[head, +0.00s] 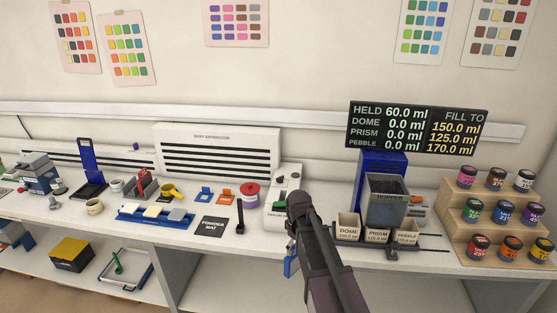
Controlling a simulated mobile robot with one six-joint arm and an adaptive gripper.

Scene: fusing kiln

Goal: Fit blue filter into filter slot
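A small blue piece (204,194) with an upright part lies on the white worktop, left of a similar orange piece; it looks like the blue filter. My arm reaches up from the bottom edge, and its dark end stands in front of a white device (279,212). My gripper (290,246) is mostly hidden beside my arm; its fingers cannot be made out. Another blue piece (291,266) shows just below it, in front of the worktop's edge; I cannot tell whether it is held. No filter slot can be clearly made out.
A hopper (388,208) with labelled bins stands right, beside stepped paint jars (500,215). A slotted extraction unit (218,140) stands behind.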

